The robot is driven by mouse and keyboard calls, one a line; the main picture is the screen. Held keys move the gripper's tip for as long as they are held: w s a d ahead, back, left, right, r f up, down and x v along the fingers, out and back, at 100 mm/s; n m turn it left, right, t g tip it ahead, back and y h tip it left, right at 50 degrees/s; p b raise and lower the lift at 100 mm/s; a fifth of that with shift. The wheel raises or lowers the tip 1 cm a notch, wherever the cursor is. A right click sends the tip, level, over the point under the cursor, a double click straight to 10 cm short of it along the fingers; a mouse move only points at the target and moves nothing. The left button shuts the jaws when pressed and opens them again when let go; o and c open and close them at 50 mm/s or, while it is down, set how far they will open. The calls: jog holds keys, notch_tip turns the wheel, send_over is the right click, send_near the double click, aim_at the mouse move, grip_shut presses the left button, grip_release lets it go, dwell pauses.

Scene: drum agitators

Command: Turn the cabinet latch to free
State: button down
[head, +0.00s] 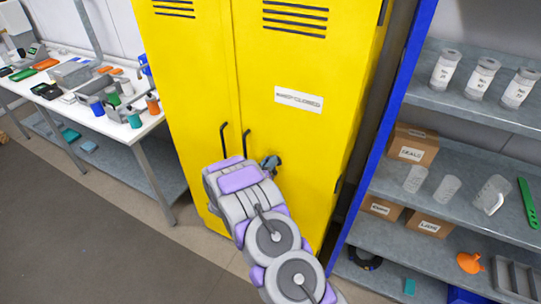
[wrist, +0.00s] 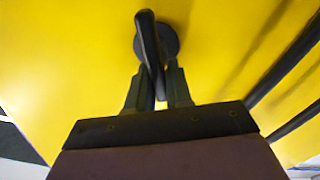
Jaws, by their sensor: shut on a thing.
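The yellow cabinet (head: 290,150) stands upright in the middle of the head view, with its two doors closed. Its dark latch (wrist: 150,42) shows in the wrist view as a round base with a lever on it, and the lever points down between the fingers. My gripper (wrist: 160,80) is at the cabinet face, shut on the latch lever. In the head view my gripper (head: 271,163) is at the door just right of the handles, and my arm hides most of the latch there.
Two black door handles (head: 224,136) stick out left of my gripper. A blue-framed shelf (head: 455,175) with jars and boxes stands close on the right. A workbench (head: 135,130) with tools and cups is on the left. The floor (head: 80,235) at the lower left is clear.

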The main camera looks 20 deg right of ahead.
jog(key=n+p, duration=0.3)
jog(key=n, duration=0.1)
jog(key=shift+w+a, duration=0.35)
jog(key=n+p, duration=0.1)
jog(key=n, duration=0.2)
jog(key=f+n, duration=0.1)
jog(key=n, duration=0.2)
jog(key=f+n+p, duration=0.1)
jog(key=n, duration=0.1)
jog(key=shift+w+a+f+n+p, duration=0.1)
jog(key=shift+w+a+n+p, duration=0.2)
jog(key=shift+n, duration=0.1)
jog(key=c, duration=1.4)
grip_release()
jog(key=shift+o, duration=1.3)
jog(key=shift+w+f, duration=0.15)
jog(key=shift+f, duration=0.05)
jog(key=shift+r, duration=0.15)
jog(key=shift+s, duration=0.2)
